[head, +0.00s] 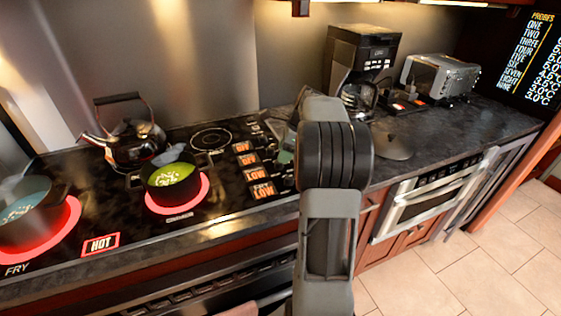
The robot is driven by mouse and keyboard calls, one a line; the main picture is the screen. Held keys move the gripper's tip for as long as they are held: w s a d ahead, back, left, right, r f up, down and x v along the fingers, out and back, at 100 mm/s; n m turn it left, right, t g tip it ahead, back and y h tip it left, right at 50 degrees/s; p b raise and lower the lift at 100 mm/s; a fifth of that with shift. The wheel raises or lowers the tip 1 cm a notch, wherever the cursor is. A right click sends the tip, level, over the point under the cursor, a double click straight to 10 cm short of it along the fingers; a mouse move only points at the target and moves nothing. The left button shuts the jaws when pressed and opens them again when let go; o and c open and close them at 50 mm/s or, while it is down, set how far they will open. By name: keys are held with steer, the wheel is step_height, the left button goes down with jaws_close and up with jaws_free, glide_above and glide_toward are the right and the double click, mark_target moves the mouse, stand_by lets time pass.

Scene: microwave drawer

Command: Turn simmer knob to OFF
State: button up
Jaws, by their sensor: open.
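The stove's control panel has glowing orange labels (246,160), which appear to read ON, OFF, LOW and FRY LOW. Small dark knobs (272,171) sit just right of the labels. I cannot tell which is the simmer knob or where it points. My arm rises in front and hides the right end of the panel. What looks like part of my gripper (285,146) shows at the arm's left edge, over or close to the knobs. It is open, but its fingertips are mostly hidden, and I cannot tell whether it touches a knob.
A green-filled pot (172,178) sits on a red-glowing burner. Another pot (30,212) stands on a glowing burner at left, near a HOT sign (101,244). A kettle (132,140) stands behind. A coffee maker (358,62) and toaster oven (440,76) stand at back right.

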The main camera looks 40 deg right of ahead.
mark_target(279, 164)
steer(key=shift+x, duration=2)
steer(key=shift+c, duration=0.2)
steer(key=c, duration=0.9)
steer(key=shift+r, duration=0.1)
